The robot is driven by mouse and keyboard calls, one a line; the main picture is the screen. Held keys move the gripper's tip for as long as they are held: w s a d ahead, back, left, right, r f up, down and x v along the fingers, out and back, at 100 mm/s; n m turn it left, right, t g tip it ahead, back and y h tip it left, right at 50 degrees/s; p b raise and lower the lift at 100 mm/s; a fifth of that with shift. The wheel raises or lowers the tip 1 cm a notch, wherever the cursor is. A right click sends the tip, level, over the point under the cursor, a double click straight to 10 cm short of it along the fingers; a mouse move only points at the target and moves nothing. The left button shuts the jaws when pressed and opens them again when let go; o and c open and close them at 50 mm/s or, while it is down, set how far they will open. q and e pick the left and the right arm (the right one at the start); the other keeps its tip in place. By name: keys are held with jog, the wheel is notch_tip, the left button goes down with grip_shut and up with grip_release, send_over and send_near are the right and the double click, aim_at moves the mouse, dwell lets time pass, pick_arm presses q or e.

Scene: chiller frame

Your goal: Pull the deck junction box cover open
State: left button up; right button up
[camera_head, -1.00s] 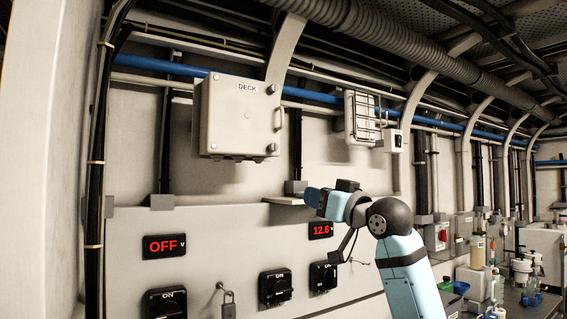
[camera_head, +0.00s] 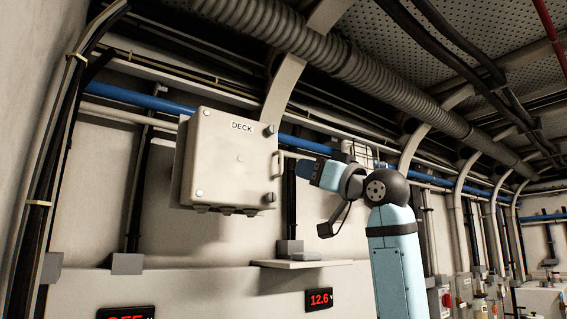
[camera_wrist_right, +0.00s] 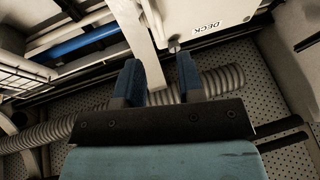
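The deck junction box (camera_head: 215,165) is a beige wall box, and its cover, labelled DECK (camera_head: 242,127), is shut. A handle (camera_head: 279,165) stands on the cover's right edge, between two dark round knobs. My right gripper (camera_head: 306,169), with blue fingers, is just right of the handle at about its height; no contact shows. In the right wrist view its fingers (camera_wrist_right: 159,76) are spread with nothing between them. The box (camera_wrist_right: 215,14) shows there at the top, with a knob near the right finger; I cannot make out the handle there. My left gripper is not in view.
A small shelf (camera_head: 302,263) juts from the wall below my right gripper. A caged fixture (camera_head: 357,150) is behind my right wrist. Blue pipe (camera_head: 140,97) and ribbed duct (camera_head: 320,50) run above. The space in front of the cover looks clear.

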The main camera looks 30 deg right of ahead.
jog(key=p+x, duration=0.1)
jog(key=x, duration=0.7)
jog(key=shift+w, duration=0.2)
jog(key=shift+a, duration=0.1)
grip_shut()
